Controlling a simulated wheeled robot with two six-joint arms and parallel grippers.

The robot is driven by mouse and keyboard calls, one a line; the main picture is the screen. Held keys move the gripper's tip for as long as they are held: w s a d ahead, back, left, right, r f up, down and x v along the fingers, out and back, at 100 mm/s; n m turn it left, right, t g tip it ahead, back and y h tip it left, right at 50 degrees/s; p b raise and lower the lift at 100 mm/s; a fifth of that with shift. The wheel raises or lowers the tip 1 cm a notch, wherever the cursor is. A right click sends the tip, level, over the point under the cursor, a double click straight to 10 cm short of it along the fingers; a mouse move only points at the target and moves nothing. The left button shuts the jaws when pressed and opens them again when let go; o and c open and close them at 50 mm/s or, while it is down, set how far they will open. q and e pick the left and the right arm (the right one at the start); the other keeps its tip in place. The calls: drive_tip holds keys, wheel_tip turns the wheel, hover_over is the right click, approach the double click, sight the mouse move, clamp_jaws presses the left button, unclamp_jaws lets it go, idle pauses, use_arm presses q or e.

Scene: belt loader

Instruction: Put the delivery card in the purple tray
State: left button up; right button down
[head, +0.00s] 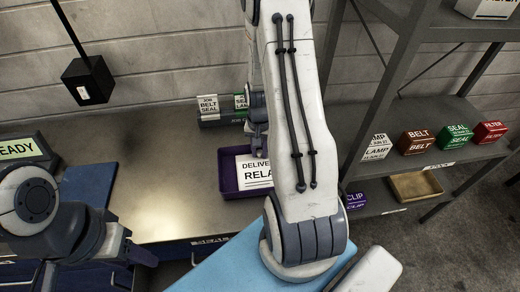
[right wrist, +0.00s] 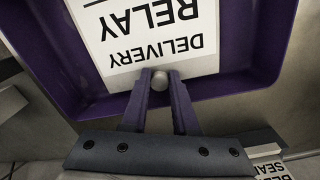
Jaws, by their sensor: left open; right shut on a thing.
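The delivery card (head: 254,172) is a white card lettered "DELIVERY RELAY" with a small grey knob at its edge. It is within the walls of the purple tray (head: 228,192) on the bench; I cannot tell whether it touches the tray's floor. The card also shows in the right wrist view (right wrist: 150,35), inside the tray's purple rim (right wrist: 60,75). My right gripper (head: 259,145) is shut on the card's knob, its fingertips (right wrist: 161,80) either side of it. My left gripper (head: 142,257) is low at the left, away from the tray, open and mostly hidden by its arm.
A rack with belt and seal boxes (head: 222,110) stands behind the tray. A "READY" display (head: 20,149) and a blue panel (head: 88,190) are at the left. Shelves at the right hold labelled boxes (head: 418,141) and a tan tray (head: 416,186). The bench left of the tray is clear.

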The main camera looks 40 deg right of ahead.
drive_tip(key=shift+f, duration=0.15)
drive_tip(key=c, duration=0.7)
unclamp_jaws()
